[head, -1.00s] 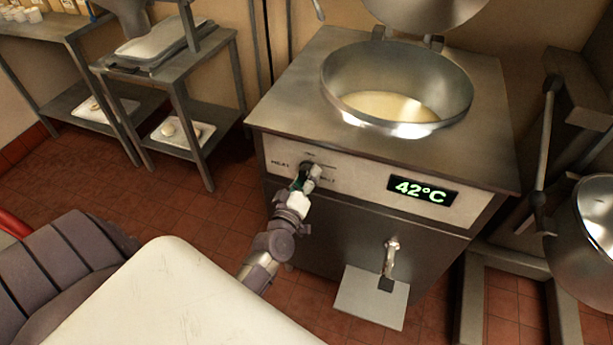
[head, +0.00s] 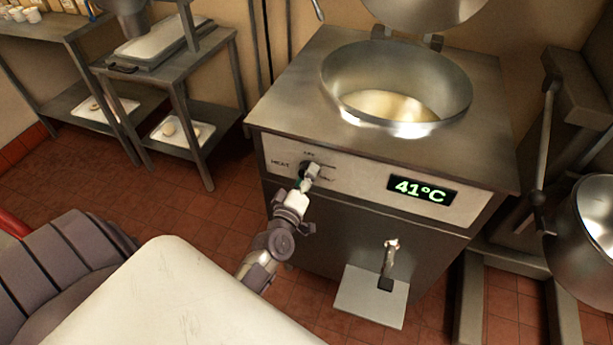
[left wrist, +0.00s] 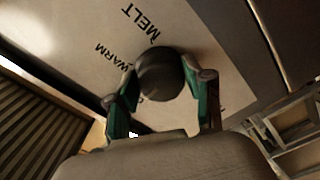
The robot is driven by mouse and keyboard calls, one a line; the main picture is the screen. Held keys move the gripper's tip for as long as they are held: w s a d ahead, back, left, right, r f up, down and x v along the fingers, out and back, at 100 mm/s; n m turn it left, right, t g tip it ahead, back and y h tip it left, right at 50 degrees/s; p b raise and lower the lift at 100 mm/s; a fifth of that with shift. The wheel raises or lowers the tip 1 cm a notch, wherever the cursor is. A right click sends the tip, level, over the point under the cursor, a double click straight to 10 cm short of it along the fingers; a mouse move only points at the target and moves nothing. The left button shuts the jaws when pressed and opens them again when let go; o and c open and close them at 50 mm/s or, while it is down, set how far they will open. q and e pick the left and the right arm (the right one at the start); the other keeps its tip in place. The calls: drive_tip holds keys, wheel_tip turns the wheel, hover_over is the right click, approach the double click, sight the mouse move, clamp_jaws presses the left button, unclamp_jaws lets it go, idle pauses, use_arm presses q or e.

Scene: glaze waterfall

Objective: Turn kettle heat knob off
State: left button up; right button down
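The heat knob (head: 305,168) is a dark round knob on the pale front panel of the steel kettle (head: 345,95). In the left wrist view the knob (left wrist: 160,76) shows large, with MELT and WARM printed on the panel around it. My left gripper (head: 309,179) is at the panel, right at the knob. In the left wrist view the fingers of the left gripper (left wrist: 164,88) lie one on each side of the knob, their tips appearing to touch its edges. The knob's pointer is not clear. My right gripper is not in view.
The green display (head: 422,191) on the panel reads 41°C. A drain tap (head: 390,258) sticks out low on the kettle front above a metal plate (head: 371,296). A steel cart (head: 178,85) stands to the left, with open tiled floor between.

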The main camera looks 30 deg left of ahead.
use_arm(q)
drive_tip(key=o, duration=0.4)
drive_tip(key=v, duration=1.2)
drive_tip(key=s+d+f+m+g+h, duration=0.2)
drive_tip(key=s+d+f+m+g, duration=0.15)
drive_tip(key=f, duration=0.65)
drive_tip(key=s+d+f+m+g+h, duration=0.1)
drive_tip(key=s+d+f+m+g, duration=0.2)
drive_tip(key=f, duration=0.8)
drive_tip(key=s+d+f+m+g+h, duration=0.2)
drive_tip(key=s+f+m, duration=0.2)
drive_tip(key=f, duration=0.6)
drive_tip(key=s+f+m+g, duration=0.2)
drive_tip(key=s+f, duration=0.2)
drive_tip(key=s, duration=0.3)
drive_tip(key=s+a+f+m+g, duration=0.1)
drive_tip(key=s+f+m+g, duration=0.1)
drive_tip(key=s+f, duration=0.3)
drive_tip(key=s+a+f+m+g+y, duration=0.1)
drive_tip(key=s+f+g, duration=0.3)
drive_tip(key=s, duration=0.6)
drive_tip(key=shift+a+f+m, duration=0.25)
drive_tip(key=shift+m, duration=0.6)
